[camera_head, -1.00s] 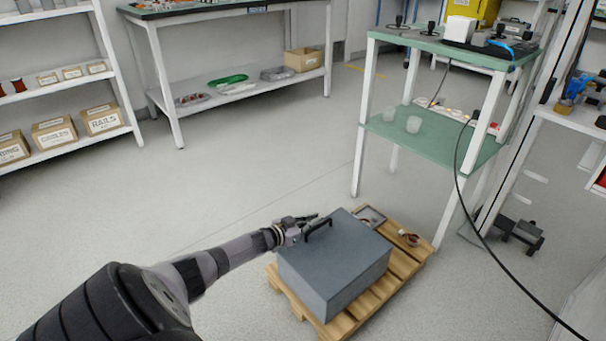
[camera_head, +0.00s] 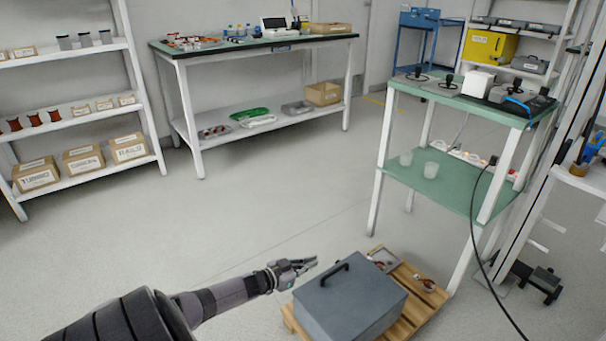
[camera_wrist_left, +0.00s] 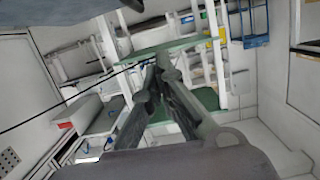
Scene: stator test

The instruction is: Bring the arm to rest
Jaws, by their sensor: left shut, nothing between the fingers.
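My left arm comes in from the lower left in the head view. My right gripper is in neither view.
The wooden pallet (camera_head: 428,300) also carries small parts beside the box. A green-topped table (camera_head: 440,190) stands behind it, with a black cable hanging down at its right. A workbench (camera_head: 250,45) and shelves (camera_head: 70,125) stand farther back. The floor at centre left is clear.

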